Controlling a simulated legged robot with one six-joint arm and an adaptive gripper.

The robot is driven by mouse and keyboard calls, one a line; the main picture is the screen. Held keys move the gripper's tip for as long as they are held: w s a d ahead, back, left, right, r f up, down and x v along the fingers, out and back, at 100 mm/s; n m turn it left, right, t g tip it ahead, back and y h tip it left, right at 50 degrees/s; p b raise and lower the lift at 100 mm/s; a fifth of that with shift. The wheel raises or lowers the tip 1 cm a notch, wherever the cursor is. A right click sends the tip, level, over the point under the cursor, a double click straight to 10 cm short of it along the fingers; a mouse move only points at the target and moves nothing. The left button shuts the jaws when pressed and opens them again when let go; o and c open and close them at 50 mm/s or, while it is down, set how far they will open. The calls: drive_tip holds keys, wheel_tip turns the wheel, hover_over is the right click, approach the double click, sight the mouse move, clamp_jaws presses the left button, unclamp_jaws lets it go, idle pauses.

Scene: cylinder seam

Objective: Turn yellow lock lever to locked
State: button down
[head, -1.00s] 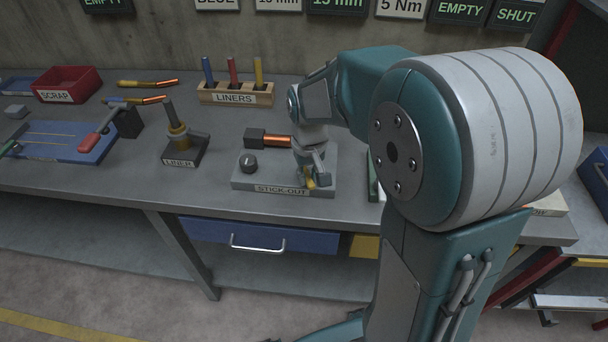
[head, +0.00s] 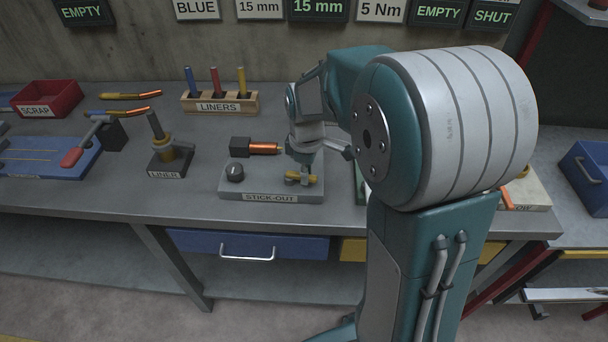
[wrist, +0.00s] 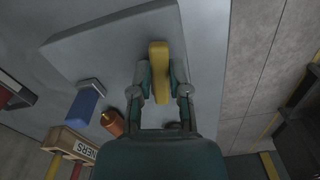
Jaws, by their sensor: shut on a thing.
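The yellow lock lever (head: 296,177) lies roughly level, left to right, at the right end of the grey STICK-OUT block (head: 236,190). In the wrist view the lever (wrist: 159,62) stands between the two fingers of my gripper (wrist: 162,84). My gripper (head: 304,173) points down over the lever and is shut on it. The fingers hide part of the lever and its pivot. A dark knob (head: 235,172) sits on the left of the block.
A dark block with a copper nozzle (head: 264,148) is just behind the STICK-OUT block. The LINERS rack (head: 220,106) stands further back. The LINER stand (head: 170,160) is to the left. Bench top in front of the block is clear.

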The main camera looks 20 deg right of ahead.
drive_tip(key=shift+w+d+n, duration=0.2)
drive_tip(key=shift+w+n, duration=0.15)
drive_tip(key=shift+n, duration=0.75)
drive_tip(key=c, duration=0.6)
unclamp_jaws()
drive_tip(key=shift+w, duration=0.1)
wheel_tip(320, 180, up, 12)
drive_tip(key=shift+f, duration=0.1)
